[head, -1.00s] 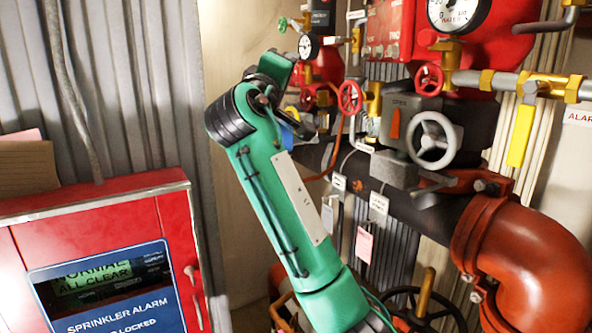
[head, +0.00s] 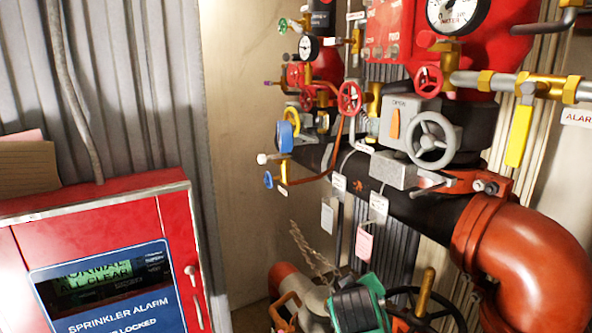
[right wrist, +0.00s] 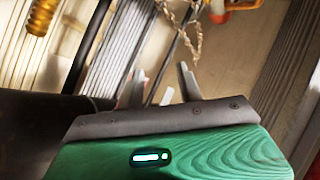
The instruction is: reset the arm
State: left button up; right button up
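My right gripper shows at the bottom middle of the head view (head: 357,303) as a green and black body; its fingers cannot be made out there. In the right wrist view the gripper (right wrist: 160,78) has its two grey fingers apart, with nothing visibly held between them. A chain (head: 312,248) hangs just beyond it, and the chain also shows behind the fingers in the wrist view (right wrist: 194,35). My left gripper is not in view.
The red sprinkler alarm cabinet (head: 95,195) stands at left. The orange pipe elbow (head: 535,260), grey handwheel (head: 433,140), red valve wheel (head: 350,97) and black handwheel (head: 455,308) crowd the right. The beige wall (head: 240,190) between is clear.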

jog(key=s+d+f+m+g+y, duration=0.1)
jog(key=s+d+f+g, duration=0.15)
jog(key=s+f, duration=0.55)
jog(key=s+d+f+m+g, duration=0.1)
jog(key=s+d+f, duration=0.2)
jog(key=s+f, duration=0.55)
jog(key=s+d+f+m+g+y, duration=0.1)
jog(key=s+d+f+g, duration=0.1)
jog(key=s, duration=0.9)
jog(key=s+d+f+g+y, duration=0.1)
jog(key=s+d+f+g, duration=0.15)
jog(key=s, duration=0.85)
notch_tip(320, 180, down, 31)
jog(key=a+g, duration=0.1)
jog(key=s+d+f+g, duration=0.1)
jog(key=s+d+f, duration=0.2)
jog(key=s+f, duration=1.6)
jog(key=shift+s+d+f, duration=0.2)
jog(key=shift+s+f, duration=0.15)
jog(key=shift+f, duration=0.25)
